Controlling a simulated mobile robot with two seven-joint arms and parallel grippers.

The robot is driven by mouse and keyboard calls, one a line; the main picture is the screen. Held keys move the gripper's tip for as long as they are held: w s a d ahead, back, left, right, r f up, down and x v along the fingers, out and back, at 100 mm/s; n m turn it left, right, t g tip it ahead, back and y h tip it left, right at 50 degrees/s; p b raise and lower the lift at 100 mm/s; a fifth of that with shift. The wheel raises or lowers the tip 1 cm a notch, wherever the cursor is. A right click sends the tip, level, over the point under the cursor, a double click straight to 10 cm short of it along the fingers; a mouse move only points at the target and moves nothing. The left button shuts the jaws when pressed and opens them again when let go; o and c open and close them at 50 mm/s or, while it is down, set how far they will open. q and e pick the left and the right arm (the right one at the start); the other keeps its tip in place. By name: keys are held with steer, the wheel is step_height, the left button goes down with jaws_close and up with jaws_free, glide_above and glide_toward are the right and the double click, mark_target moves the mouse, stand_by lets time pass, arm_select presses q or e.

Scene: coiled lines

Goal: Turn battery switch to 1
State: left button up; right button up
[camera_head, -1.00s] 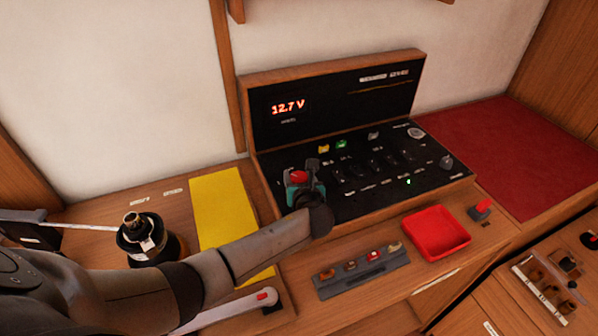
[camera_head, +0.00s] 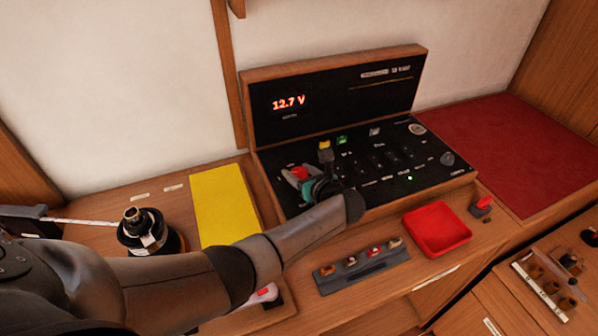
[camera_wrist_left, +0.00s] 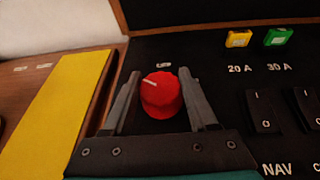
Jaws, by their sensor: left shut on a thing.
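The battery switch is a red round knob (camera_head: 299,173) at the left end of the black sloping panel (camera_head: 345,205). In the left wrist view the knob (camera_wrist_left: 160,98) carries a white pointer line toward its upper left. A small label (camera_wrist_left: 164,64) above it is too blurred to read; other markings are hidden. My left gripper (camera_head: 303,180) is shut on the knob, one finger on either side, as the left wrist view (camera_wrist_left: 160,84) also shows. My right gripper is not in view.
Yellow fuse (camera_wrist_left: 238,38) and green fuse (camera_wrist_left: 278,37) stand right of the knob, above black rocker switches (camera_wrist_left: 264,110). A red tray (camera_head: 437,250) and fuse strip (camera_head: 340,280) are in front.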

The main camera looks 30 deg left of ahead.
arm_select(q)
steer(key=o, duration=1.4)
steer(key=shift+c, duration=0.2)
steer(key=p+v, duration=0.3)
steer(key=v, duration=1.2)
steer(key=shift+d+r, duration=0.1)
steer(key=shift+r, duration=0.05)
